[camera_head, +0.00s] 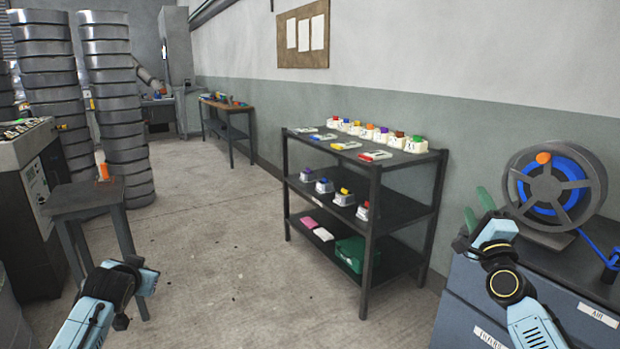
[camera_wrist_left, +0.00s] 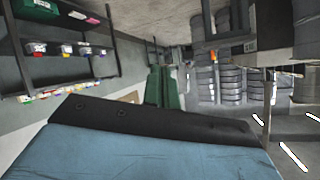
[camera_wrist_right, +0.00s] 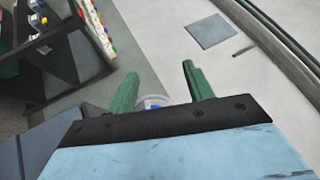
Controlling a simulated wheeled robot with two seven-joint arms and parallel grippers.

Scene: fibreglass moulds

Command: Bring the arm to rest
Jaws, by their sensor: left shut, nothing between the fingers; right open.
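My right gripper (camera_head: 478,209) is raised at the right of the head view, with its green fingers apart and nothing between them. The right wrist view shows the same open fingers (camera_wrist_right: 158,82). My left arm (camera_head: 97,305) comes in at the lower left of the head view; its fingers are hidden there. In the left wrist view my left gripper (camera_wrist_left: 166,86) has its green fingers together, with nothing held. Both grippers are in the air.
A dark shelf rack (camera_head: 364,187) with several coloured items stands ahead. A hose reel (camera_head: 555,188) sits on a blue-grey cabinet (camera_head: 470,290) near my right arm. A small stand (camera_head: 85,197) is beyond my left arm. The floor (camera_head: 220,250) between is clear.

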